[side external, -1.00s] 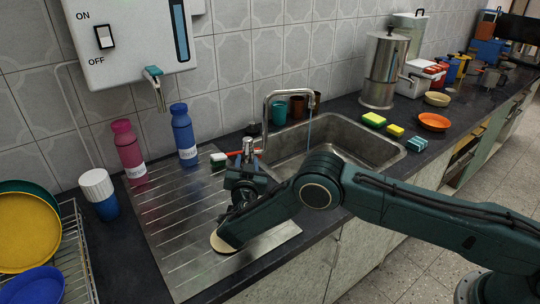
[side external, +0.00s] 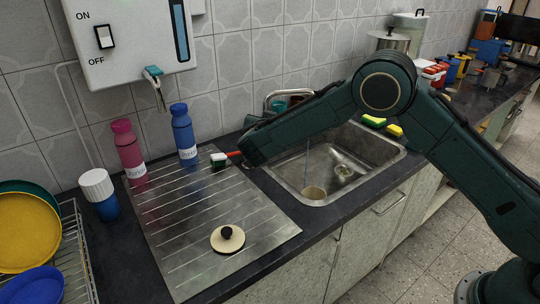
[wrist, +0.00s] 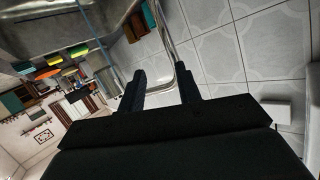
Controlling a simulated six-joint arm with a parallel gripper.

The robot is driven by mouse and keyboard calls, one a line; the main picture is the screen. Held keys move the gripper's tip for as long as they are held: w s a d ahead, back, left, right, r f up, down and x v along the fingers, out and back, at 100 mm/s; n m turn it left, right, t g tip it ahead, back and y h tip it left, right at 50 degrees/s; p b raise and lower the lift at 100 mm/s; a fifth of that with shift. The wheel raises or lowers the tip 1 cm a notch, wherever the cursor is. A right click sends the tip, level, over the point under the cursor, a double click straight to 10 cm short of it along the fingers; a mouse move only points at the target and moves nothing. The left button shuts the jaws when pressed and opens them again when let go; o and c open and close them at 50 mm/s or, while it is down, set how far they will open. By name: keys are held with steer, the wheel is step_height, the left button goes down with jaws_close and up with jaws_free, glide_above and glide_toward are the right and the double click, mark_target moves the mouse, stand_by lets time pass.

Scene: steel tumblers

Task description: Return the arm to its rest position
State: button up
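My gripper shows in the wrist view (wrist: 162,82) with its two dark fingers apart and nothing held between them. The chrome tap (wrist: 165,45) appears beyond the fingers there. In the side view my arm is raised and bent, its end over the left edge of the sink. The fingers are hidden behind the wrist in that view. A round pale lid (side external: 229,244) with a black knob lies flat on the steel drainboard (side external: 180,230), clear of my arm.
Pink (side external: 128,150) and blue (side external: 184,137) bottles stand by the wall. A dish rack (side external: 78,255) is at the left. The drainboard's front is clear.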

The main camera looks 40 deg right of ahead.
steer(key=s+d+r+n+g+y, duration=0.2)
steer(key=s+d+r, duration=0.2)
steer(key=s+r, duration=0.4)
steer(key=s+d+r+n+g+y, duration=0.1)
steer(key=s+d+r+y, duration=0.25)
steer(key=s+r, duration=0.45)
steer(key=s+a+f+n+g+y, duration=0.1)
steer(key=s+n+y, duration=0.1)
steer(key=s, duration=1.3)
steer(key=s+a+f+n+g+y, duration=0.1)
steer(key=s+n, duration=0.4)
steer(key=s, duration=1)
steer(key=shift+s+f+y, duration=0.2)
steer(key=shift+f+y, duration=0.15)
steer(key=shift+f, duration=0.35)
steer(key=o, duration=1.4)
